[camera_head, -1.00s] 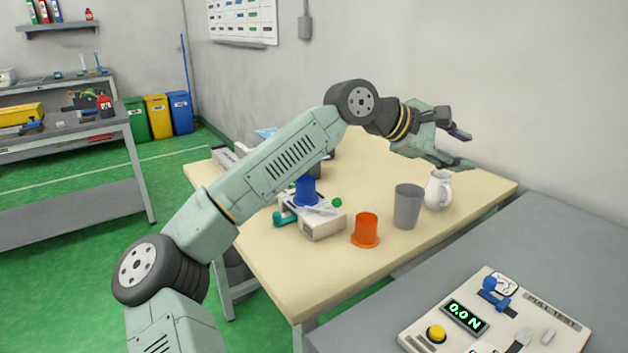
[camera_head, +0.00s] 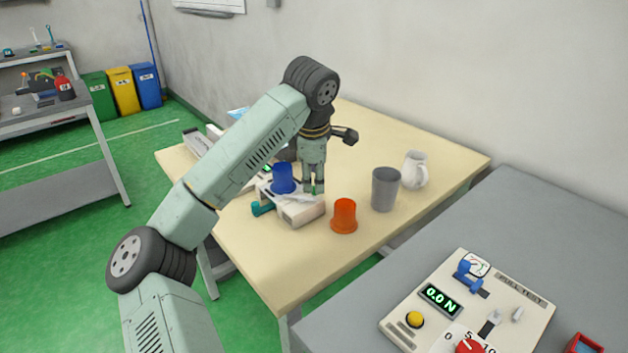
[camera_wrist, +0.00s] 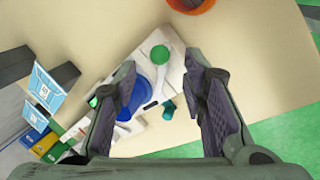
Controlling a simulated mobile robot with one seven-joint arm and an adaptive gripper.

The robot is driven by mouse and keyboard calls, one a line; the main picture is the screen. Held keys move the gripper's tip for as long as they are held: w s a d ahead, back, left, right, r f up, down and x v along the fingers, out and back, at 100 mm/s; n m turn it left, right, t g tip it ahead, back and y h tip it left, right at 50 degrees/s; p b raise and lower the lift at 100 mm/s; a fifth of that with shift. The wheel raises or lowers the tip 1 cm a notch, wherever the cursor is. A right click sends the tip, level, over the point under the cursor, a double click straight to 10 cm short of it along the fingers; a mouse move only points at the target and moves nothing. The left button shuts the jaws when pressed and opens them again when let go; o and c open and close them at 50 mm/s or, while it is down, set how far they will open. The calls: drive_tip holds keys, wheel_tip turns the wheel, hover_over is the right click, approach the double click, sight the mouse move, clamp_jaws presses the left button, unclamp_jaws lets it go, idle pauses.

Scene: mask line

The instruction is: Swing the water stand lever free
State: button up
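The water stand (camera_head: 302,214) is a small white unit on the beige table. A blue cup (camera_head: 283,178) is on it, and a teal part sticks out at its left. The stand's pale lever (camera_wrist: 154,88) ends in a green ball knob (camera_wrist: 160,54) in the wrist view. My gripper (camera_head: 313,188) points down over the lever end and partly hides it in the head view. In the wrist view my gripper (camera_wrist: 160,78) is open, fingers wide apart, with the knob and lever showing between them. I see no contact with the lever.
An orange cup (camera_head: 344,216), a grey cup (camera_head: 385,189) and a white jug (camera_head: 415,169) stand right of the stand. A pull test panel (camera_head: 470,310) lies on the grey bench at front right. The table's back right is clear.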

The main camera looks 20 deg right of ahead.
drive_tip(key=shift+p+x, duration=0.45)
drive_tip(key=shift+x, duration=1.75)
drive_tip(key=shift+c, duration=0.3)
clamp_jaws()
